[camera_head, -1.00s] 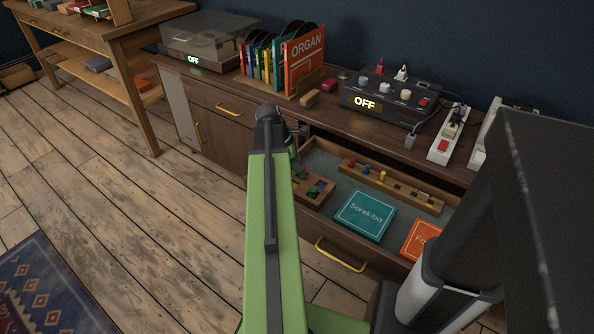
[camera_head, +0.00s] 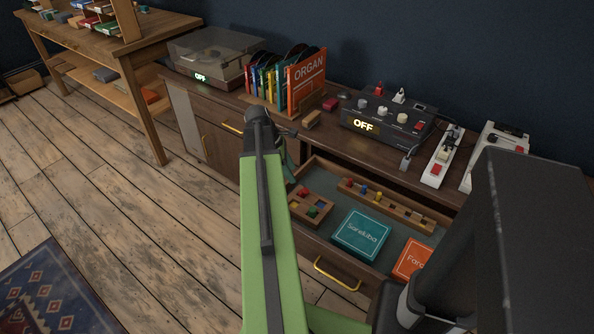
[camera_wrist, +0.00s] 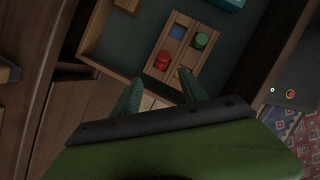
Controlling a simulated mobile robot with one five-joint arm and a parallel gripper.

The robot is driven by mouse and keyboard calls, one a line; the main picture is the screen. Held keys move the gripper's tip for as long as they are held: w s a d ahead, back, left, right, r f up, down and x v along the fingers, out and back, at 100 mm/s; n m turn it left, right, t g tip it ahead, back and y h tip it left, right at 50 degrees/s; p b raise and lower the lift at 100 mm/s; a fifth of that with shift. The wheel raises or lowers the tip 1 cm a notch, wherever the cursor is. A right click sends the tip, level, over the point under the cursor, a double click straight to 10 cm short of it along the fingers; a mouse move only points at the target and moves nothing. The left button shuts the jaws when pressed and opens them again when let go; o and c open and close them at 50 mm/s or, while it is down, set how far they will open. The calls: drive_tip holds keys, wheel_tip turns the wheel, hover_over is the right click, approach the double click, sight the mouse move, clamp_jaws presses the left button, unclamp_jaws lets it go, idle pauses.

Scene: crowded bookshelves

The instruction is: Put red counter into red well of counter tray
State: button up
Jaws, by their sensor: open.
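A small square wooden tray (camera_head: 297,212) sits in the left end of the open drawer. It also shows in the wrist view (camera_wrist: 170,78). A red counter (camera_wrist: 163,60) stands at its near left part, and a green counter (camera_wrist: 201,40) stands at its right; both rise above the wood. A blue square patch (camera_wrist: 177,31) lies flat at the tray's far left. I cannot tell whether the red counter is fully seated in a well. My gripper (camera_wrist: 160,90) is open, its two fingers apart and empty, on the near side of the red counter.
A long wooden rack (camera_head: 405,211) with several coloured pegs lies along the drawer's back. A teal box (camera_head: 361,235) and an orange box (camera_head: 413,260) lie right of the tray. The drawer's walls and cabinet top (camera_head: 345,146) bound the space.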

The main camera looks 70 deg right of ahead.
drive_tip(key=p+v, duration=0.5)
drive_tip(key=v, duration=0.2)
drive_tip(key=shift+w+r, duration=0.15)
drive_tip(key=shift+r, duration=0.05)
drive_tip(key=o, duration=0.6)
drive_tip(key=shift+c, duration=0.2)
drive_tip(key=p+v, duration=1.6)
drive_tip(key=v, duration=0.1)
drive_tip(key=shift+w+a, duration=0.15)
drive_tip(key=shift+r, duration=0.15)
